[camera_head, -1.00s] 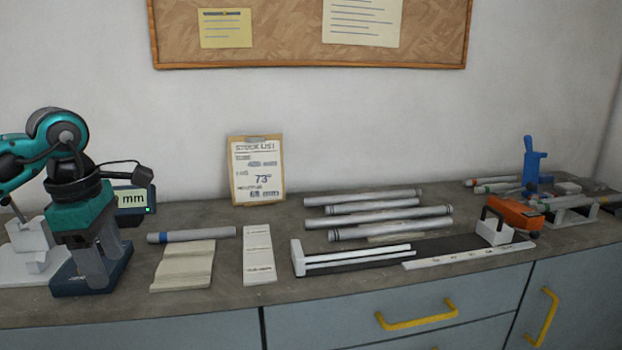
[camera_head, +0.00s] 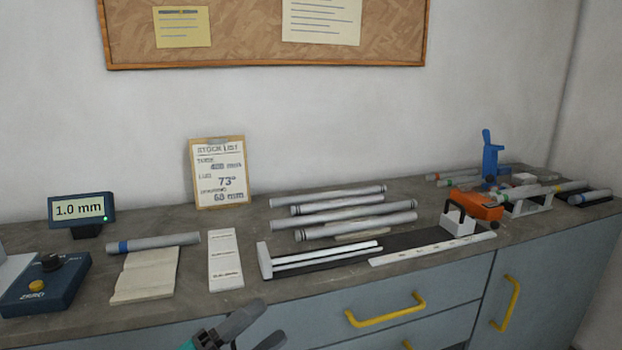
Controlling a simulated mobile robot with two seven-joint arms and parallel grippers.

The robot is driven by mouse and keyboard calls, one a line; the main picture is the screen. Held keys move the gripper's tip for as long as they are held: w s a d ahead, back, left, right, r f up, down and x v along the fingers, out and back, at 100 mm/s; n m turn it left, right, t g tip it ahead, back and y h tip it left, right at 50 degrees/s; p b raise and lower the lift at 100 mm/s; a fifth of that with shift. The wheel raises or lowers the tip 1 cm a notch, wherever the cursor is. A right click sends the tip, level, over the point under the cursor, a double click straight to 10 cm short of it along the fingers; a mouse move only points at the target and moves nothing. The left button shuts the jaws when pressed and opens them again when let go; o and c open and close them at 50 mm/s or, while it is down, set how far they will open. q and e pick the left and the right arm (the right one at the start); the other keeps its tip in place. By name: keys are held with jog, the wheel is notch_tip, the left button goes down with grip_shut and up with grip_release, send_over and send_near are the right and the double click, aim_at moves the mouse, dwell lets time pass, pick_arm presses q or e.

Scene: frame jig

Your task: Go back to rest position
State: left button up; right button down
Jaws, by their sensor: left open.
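My left gripper (camera_head: 255,328) shows at the bottom edge, low in front of the counter's front edge. Its two fingers are apart and nothing shows between them. Most of my left arm is out of the picture. My right gripper is not in view. A grey tube with a blue band (camera_head: 153,243) lies on the counter, partly over a folded beige cloth (camera_head: 146,277), apart from the gripper.
A dark blue device (camera_head: 45,285) and a display reading 1.0 mm (camera_head: 82,209) stand at the left. A white marked strip (camera_head: 224,260), several grey tubes (camera_head: 345,210), a long fixture (camera_head: 320,259) and an orange tool (camera_head: 474,205) occupy the counter. Yellow handles (camera_head: 385,311) stick out in front.

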pick_arm(q)
jog(key=s+a+f+n+g+y, duration=0.1)
jog(key=s+a+f+n+y, duration=0.2)
jog(key=f+n, duration=0.4)
jog(key=s+a+f+n+g+y, duration=0.1)
jog(key=s+a+f+n+y, duration=0.2)
jog(key=s+f+n+y, duration=0.3)
jog(key=s+a+f+n+g+y, duration=0.1)
jog(key=s+a+f+n+y, duration=0.3)
jog(key=f+n, duration=0.5)
notch_tip(320, 180, down, 4)
jog(key=shift+s+r+n+y, duration=0.2)
jog(key=shift+s+n+y, duration=0.15)
jog(key=shift+y, duration=0.45)
jog(key=shift+a, duration=0.1)
